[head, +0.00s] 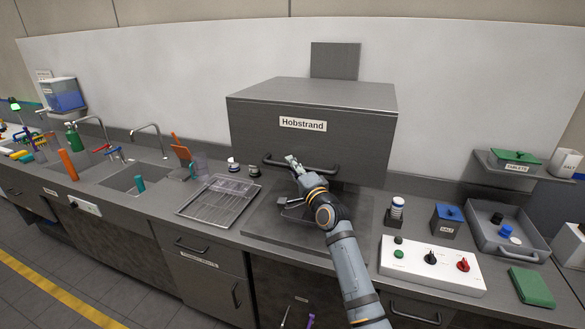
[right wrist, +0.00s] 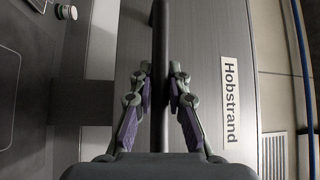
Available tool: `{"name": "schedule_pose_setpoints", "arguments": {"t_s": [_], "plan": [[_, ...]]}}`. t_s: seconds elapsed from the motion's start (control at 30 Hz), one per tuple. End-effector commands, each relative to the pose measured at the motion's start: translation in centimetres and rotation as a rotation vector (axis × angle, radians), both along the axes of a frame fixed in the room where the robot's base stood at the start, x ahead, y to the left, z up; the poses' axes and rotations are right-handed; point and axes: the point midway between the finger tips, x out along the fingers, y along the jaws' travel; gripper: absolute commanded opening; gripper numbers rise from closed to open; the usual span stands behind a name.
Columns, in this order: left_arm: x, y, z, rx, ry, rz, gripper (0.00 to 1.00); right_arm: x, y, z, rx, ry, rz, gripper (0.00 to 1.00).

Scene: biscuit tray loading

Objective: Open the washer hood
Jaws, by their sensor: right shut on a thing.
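The washer hood (head: 345,145) is a big grey metal box labelled "Hobstrand", at the back middle of the counter. A dark bar handle (head: 325,170) runs across its lower front. My right gripper (head: 293,163) is at the left part of this handle. In the right wrist view, the hood front (right wrist: 205,45) fills the middle, and the gripper's purple-padded fingers (right wrist: 160,92) are shut on the handle bar (right wrist: 160,45), one on each side. My left gripper is not in view.
A flat metal plate (head: 262,222) lies before the hood. A wire rack tray (head: 210,205) and sinks (head: 130,178) are to the left. A panel (head: 335,60) rises behind the hood.

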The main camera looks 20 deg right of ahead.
Motion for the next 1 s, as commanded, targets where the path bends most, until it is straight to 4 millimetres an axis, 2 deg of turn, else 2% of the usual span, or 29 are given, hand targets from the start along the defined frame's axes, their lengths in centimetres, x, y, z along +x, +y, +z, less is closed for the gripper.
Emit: {"name": "schedule_pose_setpoints", "arguments": {"t_s": [0.03, 0.1, 0.47, 0.5, 0.67, 1.0], "plan": [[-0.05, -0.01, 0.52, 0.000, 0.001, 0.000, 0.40, 0.00, -0.02, 0.71, 0.000, -0.003, -0.001, 0.00], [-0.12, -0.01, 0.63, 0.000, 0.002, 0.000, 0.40, 0.00, -0.02, 0.86, 0.000, -0.003, -0.001, 0.00], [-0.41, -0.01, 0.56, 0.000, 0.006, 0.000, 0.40, -0.01, -0.01, 0.82, 0.000, -0.003, 0.000, 0.00], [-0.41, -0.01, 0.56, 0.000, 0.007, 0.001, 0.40, -0.01, -0.01, 0.81, 0.000, -0.003, 0.000, 0.18], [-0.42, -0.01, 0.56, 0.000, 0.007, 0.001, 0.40, -0.01, -0.01, 0.76, -0.001, -0.002, 0.000, 0.39], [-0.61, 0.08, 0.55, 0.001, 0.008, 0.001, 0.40, -0.36, -0.10, 0.60, -0.001, 0.000, 0.000, 0.39]]}}
